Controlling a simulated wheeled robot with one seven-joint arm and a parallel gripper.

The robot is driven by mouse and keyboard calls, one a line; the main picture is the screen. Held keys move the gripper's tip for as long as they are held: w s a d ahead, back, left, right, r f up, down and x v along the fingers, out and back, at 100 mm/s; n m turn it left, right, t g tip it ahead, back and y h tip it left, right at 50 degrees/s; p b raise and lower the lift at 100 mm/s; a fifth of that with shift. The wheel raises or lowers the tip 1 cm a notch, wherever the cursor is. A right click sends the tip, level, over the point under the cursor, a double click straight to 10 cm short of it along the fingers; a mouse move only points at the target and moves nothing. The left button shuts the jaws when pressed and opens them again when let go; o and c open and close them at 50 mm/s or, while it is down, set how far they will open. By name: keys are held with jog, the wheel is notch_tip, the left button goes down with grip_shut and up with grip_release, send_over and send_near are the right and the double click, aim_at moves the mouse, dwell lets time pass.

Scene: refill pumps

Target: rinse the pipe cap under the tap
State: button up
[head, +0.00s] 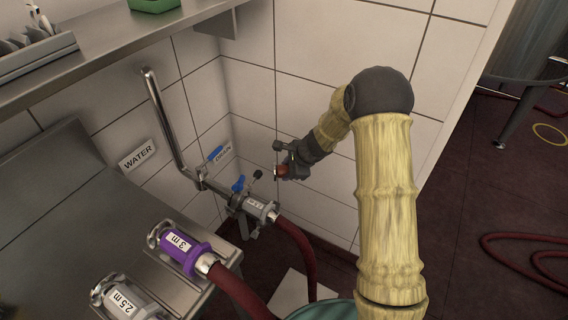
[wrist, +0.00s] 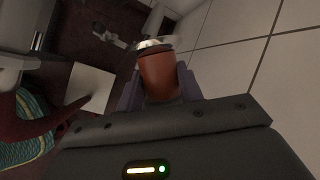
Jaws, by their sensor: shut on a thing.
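My gripper (head: 288,165) is shut on a short reddish-brown cylinder with a shiny metal end, which looks like the pipe cap (head: 281,171). In the wrist view the pipe cap (wrist: 160,77) sits between the two fingers, its metal end pointing away from me. The gripper is beside the wall, to the right of the steel pipe (head: 167,120) and its valves. The cap is held in the air, apart from the pipework. I see no running water.
A WATER sign (head: 138,155) is on the tiled wall. A grey hose coupling (head: 262,208) is on the pipework. A purple 3 m coupling (head: 180,250) and a grey 2.5 m coupling (head: 125,302) rest on the steel bench (head: 60,215). A shelf (head: 110,45) runs above.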

jog(key=s+d+f+n+g+p, duration=0.4)
jog(key=s+d+n+g, duration=0.5)
jog(key=n, duration=0.6)
jog(key=s+d+r+n+t+p, duration=0.1)
jog(key=s+p, duration=0.6)
jog(key=p, duration=1.3)
jog(key=shift+s+d+r, duration=0.3)
jog(key=shift+d+r, duration=0.05)
jog(key=shift+r, duration=0.35)
